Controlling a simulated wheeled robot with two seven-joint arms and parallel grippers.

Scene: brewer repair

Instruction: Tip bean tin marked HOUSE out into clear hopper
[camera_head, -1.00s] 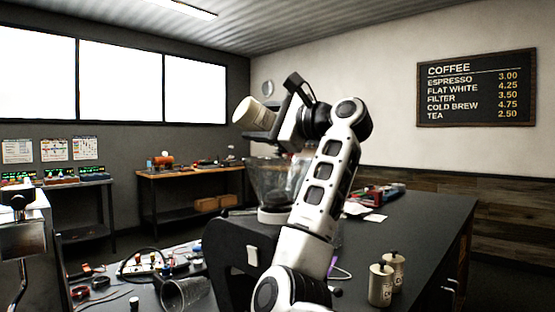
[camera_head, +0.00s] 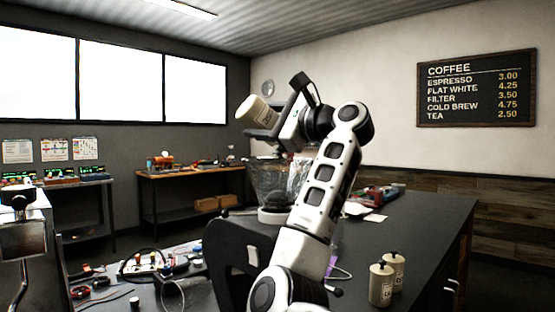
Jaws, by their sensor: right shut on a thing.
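My right gripper (camera_head: 265,134) is shut on a cream tin (camera_head: 252,110) and holds it raised above the clear hopper (camera_head: 268,186). The tin is tilted, and a dark marking shows on its side, too small to read. I cannot see its mouth clearly or any beans falling. The hopper stands upright on its pale round base, partly hidden behind my right arm. The tin is apart from the hopper, above and slightly left of its middle. My left gripper does not show.
Two cream canisters with dark knobs (camera_head: 380,284) stand at the dark counter's front right. Red items and white paper (camera_head: 375,218) lie farther back. Cables and small parts (camera_head: 155,262) clutter the lower left. The counter's right side (camera_head: 430,220) is clear.

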